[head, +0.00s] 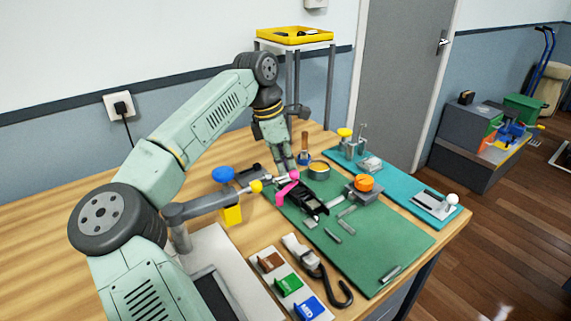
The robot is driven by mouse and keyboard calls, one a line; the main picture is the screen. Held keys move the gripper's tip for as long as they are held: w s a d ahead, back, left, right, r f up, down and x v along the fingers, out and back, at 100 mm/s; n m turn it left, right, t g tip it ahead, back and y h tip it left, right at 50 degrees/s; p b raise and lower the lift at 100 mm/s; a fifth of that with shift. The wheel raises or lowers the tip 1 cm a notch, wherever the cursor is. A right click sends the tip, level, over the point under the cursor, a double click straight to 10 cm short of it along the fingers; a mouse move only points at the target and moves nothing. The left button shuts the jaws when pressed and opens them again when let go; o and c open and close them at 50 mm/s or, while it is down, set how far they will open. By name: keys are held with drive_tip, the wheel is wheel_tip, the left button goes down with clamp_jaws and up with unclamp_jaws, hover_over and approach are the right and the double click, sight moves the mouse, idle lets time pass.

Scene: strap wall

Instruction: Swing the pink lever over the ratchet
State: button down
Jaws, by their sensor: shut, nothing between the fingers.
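The pink lever (282,190) is at the left end of the black ratchet (309,205), on the left part of the green mat (380,245). It shows as a short pink bar with a rounded end. My gripper (288,172) points down from above, just behind the lever's upper end. Its fingers are shut with nothing between them. In this view the fingertips overlap the area by the lever, and I cannot tell whether they touch it.
A grey block with an orange knob (364,183) stands right of the ratchet. A blue knob (222,174) and yellow ball (256,186) are to the left. A strap with a dark hook (342,295) lies in front. The mat's front right is mostly clear.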

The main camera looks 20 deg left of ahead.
drive_tip(key=shift+r, duration=0.1)
idle(0.8)
drive_tip(key=v, duration=1.2)
drive_tip(key=shift+s, duration=0.1)
